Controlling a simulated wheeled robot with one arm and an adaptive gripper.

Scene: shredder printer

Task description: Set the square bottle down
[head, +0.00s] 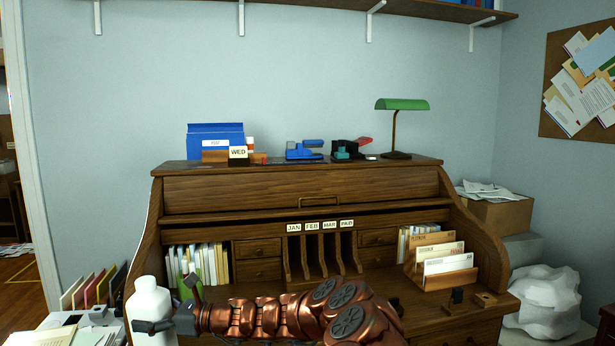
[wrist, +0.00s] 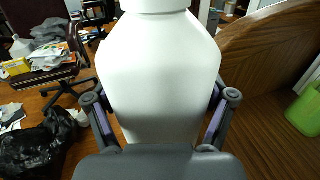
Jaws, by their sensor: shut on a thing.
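The square bottle (head: 150,303) is white with a narrower neck and stands upright at the lower left of the head view. It fills the middle of the wrist view (wrist: 165,75). My gripper (head: 168,326) is shut on it, with one finger on each side of its body in the wrist view (wrist: 162,105). The bottle is beside the left end of the wooden roll-top desk (head: 300,190). Its base is out of the frame, so I cannot tell whether it touches a surface.
A white surface with papers (head: 62,334) and upright folders (head: 92,290) is at the lower left. The desk holds books, a letter rack (head: 455,280) and a green lamp (head: 403,104).

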